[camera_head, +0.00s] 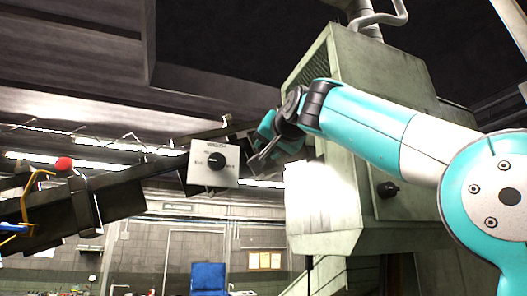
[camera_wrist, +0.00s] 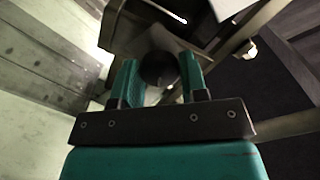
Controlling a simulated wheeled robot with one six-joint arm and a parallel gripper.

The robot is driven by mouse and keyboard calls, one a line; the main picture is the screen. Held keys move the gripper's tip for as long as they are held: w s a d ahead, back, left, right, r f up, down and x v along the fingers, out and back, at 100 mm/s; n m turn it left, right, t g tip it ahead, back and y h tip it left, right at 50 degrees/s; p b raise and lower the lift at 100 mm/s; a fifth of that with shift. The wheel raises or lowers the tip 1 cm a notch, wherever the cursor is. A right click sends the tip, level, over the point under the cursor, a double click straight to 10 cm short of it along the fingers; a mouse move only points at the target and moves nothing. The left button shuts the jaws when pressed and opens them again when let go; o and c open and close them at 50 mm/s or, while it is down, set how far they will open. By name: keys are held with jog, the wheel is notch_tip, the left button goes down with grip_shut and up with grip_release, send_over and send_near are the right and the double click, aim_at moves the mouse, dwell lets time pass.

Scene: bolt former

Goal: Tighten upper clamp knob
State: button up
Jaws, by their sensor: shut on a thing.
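In the wrist view, a dark round knob (camera_wrist: 158,70) sits between the two teal fingers of my gripper (camera_wrist: 160,64). The fingers are shut on its sides, and the knob is still at its mount. In the head view, my gripper (camera_head: 264,150) reaches left from my arm, just right of a white switch plate. The held knob cannot be made out there, being hidden by the gripper and too small to tell.
A white plate with a black selector switch (camera_head: 216,160) is close left of my gripper. A large grey-green machine housing (camera_head: 335,190) stands behind my arm, with a black knob (camera_head: 387,189) on its side. A red ball-ended part (camera_head: 63,163) is far left.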

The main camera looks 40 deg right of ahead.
jog(key=n+p, duration=0.1)
jog(key=n, duration=0.9)
jog(key=o, duration=1.3)
jog(key=shift+s, duration=0.1)
jog(key=v, duration=0.8)
jog(key=shift+b, duration=0.35)
